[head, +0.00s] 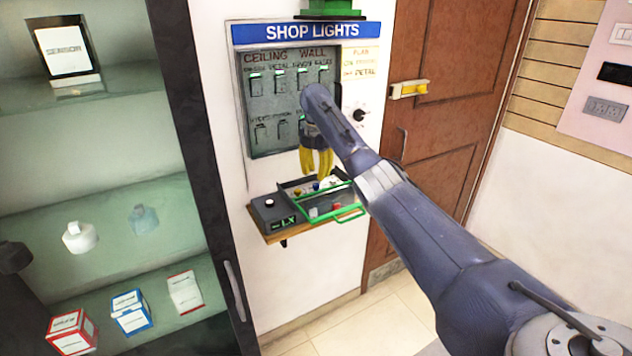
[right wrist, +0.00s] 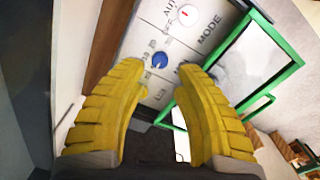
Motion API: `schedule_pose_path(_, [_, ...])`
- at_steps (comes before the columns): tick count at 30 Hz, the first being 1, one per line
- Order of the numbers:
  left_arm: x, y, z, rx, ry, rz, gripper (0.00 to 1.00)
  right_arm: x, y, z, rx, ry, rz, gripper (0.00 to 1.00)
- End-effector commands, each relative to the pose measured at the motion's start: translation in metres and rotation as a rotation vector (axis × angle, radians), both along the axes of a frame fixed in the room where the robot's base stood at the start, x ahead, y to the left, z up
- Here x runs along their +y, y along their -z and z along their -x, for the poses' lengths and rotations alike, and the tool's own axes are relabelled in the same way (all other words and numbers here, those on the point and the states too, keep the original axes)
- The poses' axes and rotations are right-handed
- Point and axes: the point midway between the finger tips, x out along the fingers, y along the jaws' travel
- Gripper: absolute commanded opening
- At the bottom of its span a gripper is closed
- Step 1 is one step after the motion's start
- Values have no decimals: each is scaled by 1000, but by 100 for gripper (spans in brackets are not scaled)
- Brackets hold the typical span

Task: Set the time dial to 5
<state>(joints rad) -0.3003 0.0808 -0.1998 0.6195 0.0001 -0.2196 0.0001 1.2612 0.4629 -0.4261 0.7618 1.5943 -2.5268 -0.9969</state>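My right gripper (head: 317,173) points down in front of the light panel, above the open green-framed box on the small shelf. In the right wrist view its yellow fingers (right wrist: 161,72) are spread, with no object held between them. A blue knob (right wrist: 159,60) on a pale panel shows between the fingertips, with small marks around it that I cannot read clearly. I cannot tell whether the fingers touch it. A white knob (right wrist: 188,14) with a red pointer sits beyond it, near the word MODE. No readable TIME label shows. My left gripper is out of view.
The green-framed clear lid (head: 340,213) hangs open at the box front. A dark unit with a green display (head: 284,222) sits left of the box on the wooden shelf (head: 274,237). The switch panel (head: 262,132) is behind my gripper. A glass cabinet stands left, a brown door right.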

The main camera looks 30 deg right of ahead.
Motion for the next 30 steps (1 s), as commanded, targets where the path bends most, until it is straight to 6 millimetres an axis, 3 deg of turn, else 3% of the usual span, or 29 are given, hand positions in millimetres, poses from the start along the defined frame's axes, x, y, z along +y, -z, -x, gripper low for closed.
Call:
schedule_pose_path(6, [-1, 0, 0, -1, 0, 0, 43, 0, -39, -1, -2, -1, 0, 30])
schedule_pose_path(12, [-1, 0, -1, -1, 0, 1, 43, 0, -63, 0, -2, 0, 0, 30])
schedule_pose_path(19, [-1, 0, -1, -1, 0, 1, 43, 0, -74, 0, -1, 1, 0, 30])
schedule_pose_path(30, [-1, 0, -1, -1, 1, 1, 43, 0, -75, 0, 0, 0, 0, 30])
